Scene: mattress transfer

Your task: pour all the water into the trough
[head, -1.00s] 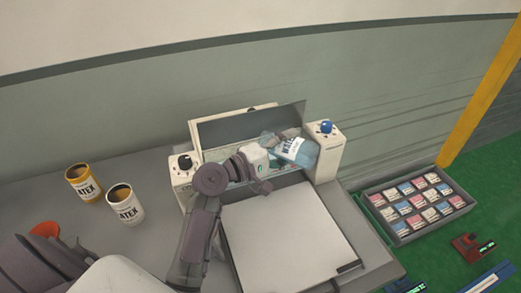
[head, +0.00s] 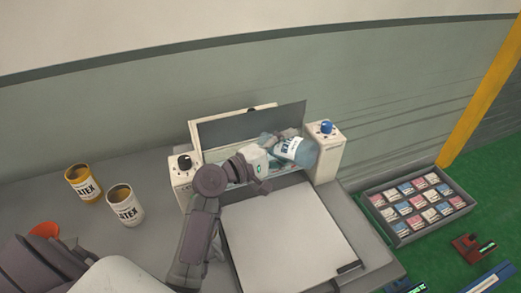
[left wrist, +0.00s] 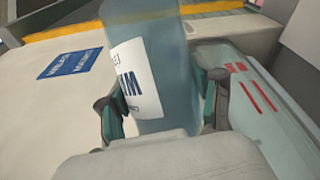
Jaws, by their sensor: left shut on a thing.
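A blue, see-through bottle (head: 305,156) with a white label lies tilted nearly on its side over the opening of the cream machine. My left gripper (head: 277,148) is shut on it. In the left wrist view the bottle (left wrist: 165,60) sits between the two fingers, and its label faces left. The trough (head: 240,180) lies in the machine between the two end blocks, mostly hidden by my arm and the bottle. In the left wrist view a clear tray-like part with red marks (left wrist: 262,98) is at the right. I cannot tell the water level. My right gripper is out of view.
The machine has a raised dark lid (head: 250,127), a black knob (head: 184,163) and a blue knob (head: 326,127). A white panel (head: 290,240) lies in front. Two latex cans (head: 84,184) (head: 125,205) stand left. A tray of small boxes (head: 415,205) is right.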

